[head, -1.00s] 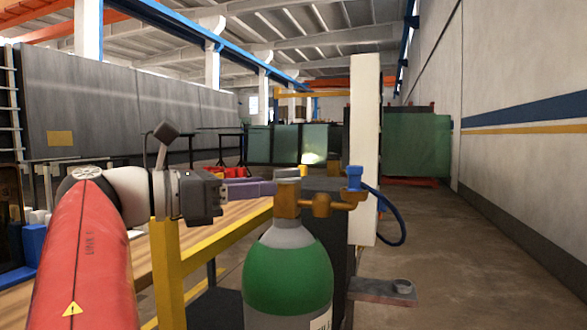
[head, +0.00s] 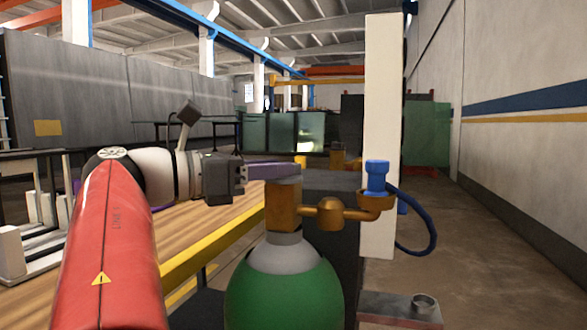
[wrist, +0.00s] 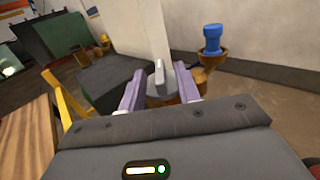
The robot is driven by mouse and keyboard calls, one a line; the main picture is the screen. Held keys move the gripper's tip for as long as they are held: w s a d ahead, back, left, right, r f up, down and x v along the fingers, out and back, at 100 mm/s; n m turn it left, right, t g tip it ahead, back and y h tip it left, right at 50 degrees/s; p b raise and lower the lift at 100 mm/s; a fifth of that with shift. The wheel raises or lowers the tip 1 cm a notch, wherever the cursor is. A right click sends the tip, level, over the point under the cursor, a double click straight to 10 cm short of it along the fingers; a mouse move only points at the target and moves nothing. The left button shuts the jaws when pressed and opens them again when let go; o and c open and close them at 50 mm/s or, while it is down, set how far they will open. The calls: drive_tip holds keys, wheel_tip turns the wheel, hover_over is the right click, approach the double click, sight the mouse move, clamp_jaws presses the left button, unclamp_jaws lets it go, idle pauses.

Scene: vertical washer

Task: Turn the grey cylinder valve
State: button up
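The grey cylinder valve (head: 284,186) sits on top of the brass fitting (head: 282,212) of the green gas cylinder (head: 284,295). In the wrist view the valve is a grey round knob with an upright grey ridge (wrist: 159,76). My gripper (head: 289,169) reaches in from the left at the height of the valve's top. In the wrist view my gripper (wrist: 160,68) has its two purple fingers apart, one on each side of the ridge, with a gap visible on both sides. Contact with the knob's rim cannot be told.
A brass side outlet with a blue connector (head: 377,178) and blue hose (head: 425,235) is right of the valve. A white post (head: 380,130) stands behind. A wooden table with a yellow edge (head: 215,235) is at left. Floor at the right is clear.

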sight(300, 166)
drive_tip(key=shift+x, duration=2.15)
clamp_jaws()
